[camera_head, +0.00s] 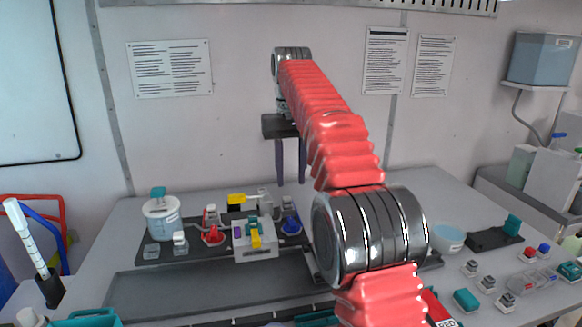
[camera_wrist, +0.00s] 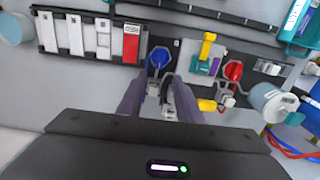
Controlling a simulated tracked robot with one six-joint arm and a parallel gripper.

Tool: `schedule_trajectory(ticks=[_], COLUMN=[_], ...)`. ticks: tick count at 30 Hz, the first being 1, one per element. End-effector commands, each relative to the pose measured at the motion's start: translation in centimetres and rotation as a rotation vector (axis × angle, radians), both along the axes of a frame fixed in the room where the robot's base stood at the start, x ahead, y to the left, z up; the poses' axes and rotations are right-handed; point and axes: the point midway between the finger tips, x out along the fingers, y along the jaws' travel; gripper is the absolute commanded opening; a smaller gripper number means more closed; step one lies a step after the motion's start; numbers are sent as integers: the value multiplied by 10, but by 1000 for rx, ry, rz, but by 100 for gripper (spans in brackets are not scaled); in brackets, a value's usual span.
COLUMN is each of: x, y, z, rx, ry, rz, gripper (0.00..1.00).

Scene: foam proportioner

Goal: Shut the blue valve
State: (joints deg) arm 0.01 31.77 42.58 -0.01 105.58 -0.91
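The blue valve (camera_head: 291,224) has a blue handle on a grey base, at the right end of the foam unit on the bench. In the wrist view the blue valve (camera_wrist: 160,58) lies just beyond my fingertips, roughly in line with the gap between them. My gripper (camera_head: 290,180) points down, well above the bench and apart from the valve. Its two dark fingers are spread and empty in the wrist view (camera_wrist: 161,90). A grey fitting (camera_wrist: 166,92) shows through the gap, below. The handle's exact angle is hard to tell.
A red valve (camera_head: 213,236) and a white block with yellow and teal parts (camera_head: 255,240) stand left of the blue valve. A white container (camera_head: 161,218) stands further left. Small connectors and a light-blue bowl (camera_head: 448,238) are at right. The air around my gripper is free.

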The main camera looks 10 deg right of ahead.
Motion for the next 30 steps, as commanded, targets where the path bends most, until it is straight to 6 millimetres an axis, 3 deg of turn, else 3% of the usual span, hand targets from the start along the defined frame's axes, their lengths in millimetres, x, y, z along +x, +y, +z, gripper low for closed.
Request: schedule_trajectory(ticks=[7,22,27,30], x=[0,1,12,22], y=[0,0,0,0], z=[15,17,17,4], rx=[0,0,0,0], ry=[-1,-5,-49,-66], rz=[0,0,-1,-2], gripper=[32,32,32,32])
